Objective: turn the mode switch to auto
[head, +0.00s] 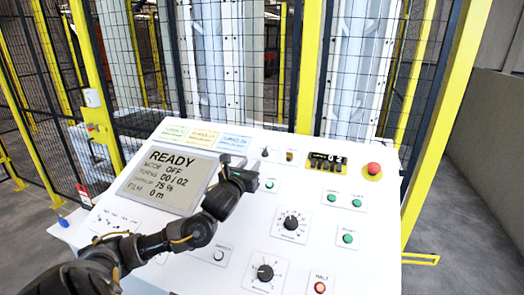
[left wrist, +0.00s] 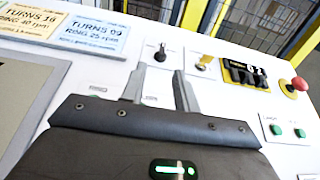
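A small black selector switch (head: 265,152) stands on the upper middle of the white sloping panel. It also shows in the left wrist view (left wrist: 160,53), just beyond the fingertips, with its lever pointing up. Its label is too small to read, so I cannot confirm that it is the mode switch. My left gripper (head: 238,168) is over the panel, short of this switch. In the left wrist view its two fingers (left wrist: 158,80) are apart with nothing between them. They do not appear to touch the switch. My right gripper is not in view.
A yellow key-type switch (head: 290,156) sits right of the black one. Further right are a black-and-yellow counter block (head: 327,162) and a red emergency button (head: 373,169). The display (head: 168,181) reads READY. Dials (head: 291,222) and green buttons lie nearer. Mesh fencing stands behind.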

